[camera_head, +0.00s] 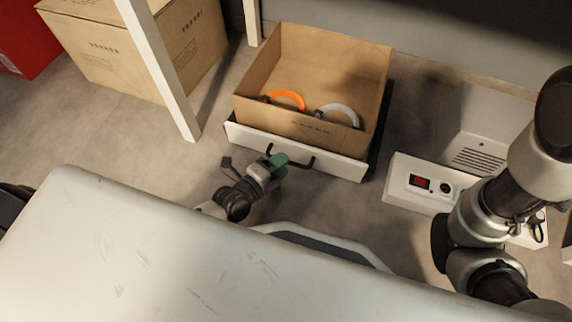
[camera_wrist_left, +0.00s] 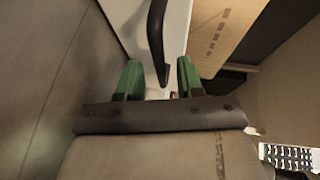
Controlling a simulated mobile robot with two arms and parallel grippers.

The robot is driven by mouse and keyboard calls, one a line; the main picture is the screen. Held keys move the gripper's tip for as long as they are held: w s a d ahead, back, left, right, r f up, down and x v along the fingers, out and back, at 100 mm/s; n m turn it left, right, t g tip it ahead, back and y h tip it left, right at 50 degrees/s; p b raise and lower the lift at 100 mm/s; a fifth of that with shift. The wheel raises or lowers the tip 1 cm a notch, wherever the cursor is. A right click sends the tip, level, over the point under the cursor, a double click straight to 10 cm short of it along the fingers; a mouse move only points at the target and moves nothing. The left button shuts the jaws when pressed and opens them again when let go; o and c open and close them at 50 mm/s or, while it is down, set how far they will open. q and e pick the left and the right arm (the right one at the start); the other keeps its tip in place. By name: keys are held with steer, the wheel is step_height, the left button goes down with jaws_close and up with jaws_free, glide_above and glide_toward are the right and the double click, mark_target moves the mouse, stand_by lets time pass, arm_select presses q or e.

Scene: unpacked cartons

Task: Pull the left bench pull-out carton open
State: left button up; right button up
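The pull-out carton (camera_head: 345,75) is an open brown box on a low drawer with a white front (camera_head: 335,160) and dark sides. An orange ring and a grey ring lie inside it. A black bar handle (camera_head: 300,163) sticks out from the white front. My left gripper (camera_head: 279,162) is at this handle, its green fingers partly hiding it. In the left wrist view, my left gripper (camera_wrist_left: 160,78) has its fingers apart, with the black handle (camera_wrist_left: 157,40) reaching between them and a visible gap on each side. My right gripper is not visible; only right arm links show.
A closed brown carton (camera_head: 135,45) and a red box (camera_head: 28,38) stand at the upper left. A white bench leg (camera_head: 160,70) rises left of the drawer. A white unit with a red switch (camera_head: 420,184) is to the right. A pale scratched surface (camera_head: 170,250) fills the foreground.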

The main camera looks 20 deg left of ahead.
arm_select(q)
steer(key=shift+b+x, duration=0.35)
steer(key=shift+x, duration=0.75)
jaws_close()
